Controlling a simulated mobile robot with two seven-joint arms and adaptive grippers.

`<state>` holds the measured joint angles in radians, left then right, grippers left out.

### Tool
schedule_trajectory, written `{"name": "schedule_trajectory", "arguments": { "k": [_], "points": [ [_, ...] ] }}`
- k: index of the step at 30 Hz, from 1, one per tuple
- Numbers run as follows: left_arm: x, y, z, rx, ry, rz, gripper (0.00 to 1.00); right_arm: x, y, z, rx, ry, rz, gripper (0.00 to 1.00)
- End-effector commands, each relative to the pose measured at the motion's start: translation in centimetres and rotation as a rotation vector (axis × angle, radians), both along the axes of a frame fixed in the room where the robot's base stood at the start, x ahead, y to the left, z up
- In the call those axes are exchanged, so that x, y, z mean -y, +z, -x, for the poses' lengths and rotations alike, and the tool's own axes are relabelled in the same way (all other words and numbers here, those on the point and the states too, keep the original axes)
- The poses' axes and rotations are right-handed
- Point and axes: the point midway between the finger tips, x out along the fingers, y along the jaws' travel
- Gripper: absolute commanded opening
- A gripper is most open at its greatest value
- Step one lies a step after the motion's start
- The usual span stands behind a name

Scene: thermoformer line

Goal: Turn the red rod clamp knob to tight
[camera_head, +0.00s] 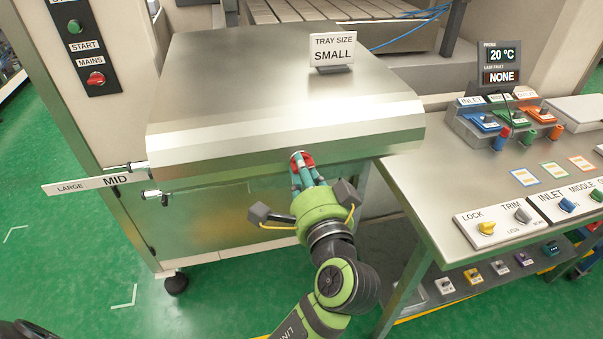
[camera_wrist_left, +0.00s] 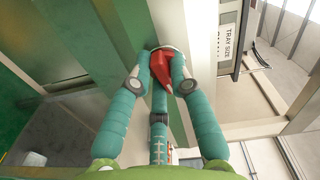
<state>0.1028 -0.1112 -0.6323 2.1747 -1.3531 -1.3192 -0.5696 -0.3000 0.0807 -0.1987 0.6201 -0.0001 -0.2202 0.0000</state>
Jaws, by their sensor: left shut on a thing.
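The red rod clamp knob (camera_head: 303,160) sits on the front edge of the steel machine cover, right of its middle. In the left wrist view the red knob (camera_wrist_left: 162,66) shows between the fingertips. My left gripper (camera_head: 303,166), green with teal fingers, reaches up to the cover front and is shut on the knob. In the left wrist view its fingers (camera_wrist_left: 160,80) close around the knob from both sides. The fingers hide part of the knob, and I cannot read any mark for its setting. My right gripper is not in view.
A TRAY SIZE SMALL sign (camera_head: 333,52) stands on the steel cover (camera_head: 250,90). A LARGE/MID scale bar (camera_head: 95,184) sticks out at left. The right bench (camera_head: 440,190) carries LOCK and TRIM knobs, coloured connectors and a 20 °C display (camera_head: 499,62). Green floor is free at left.

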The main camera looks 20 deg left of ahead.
Motion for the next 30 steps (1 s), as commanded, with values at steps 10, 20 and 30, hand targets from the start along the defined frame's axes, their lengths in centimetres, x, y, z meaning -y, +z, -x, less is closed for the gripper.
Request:
{"name": "schedule_trajectory", "arguments": {
  "k": [10, 20, 30],
  "points": [
    [0.1, 1.0, -0.1, 0.032, -0.008, 0.004, 0.00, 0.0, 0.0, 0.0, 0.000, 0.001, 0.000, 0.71],
    [0.2, 0.6, -0.1, 0.118, -0.007, 0.134, 0.00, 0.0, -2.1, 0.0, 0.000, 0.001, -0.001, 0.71],
    [0.2, 0.8, -0.1, 0.137, -0.004, 0.173, 0.48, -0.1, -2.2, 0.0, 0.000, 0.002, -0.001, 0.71]
  ]
}}
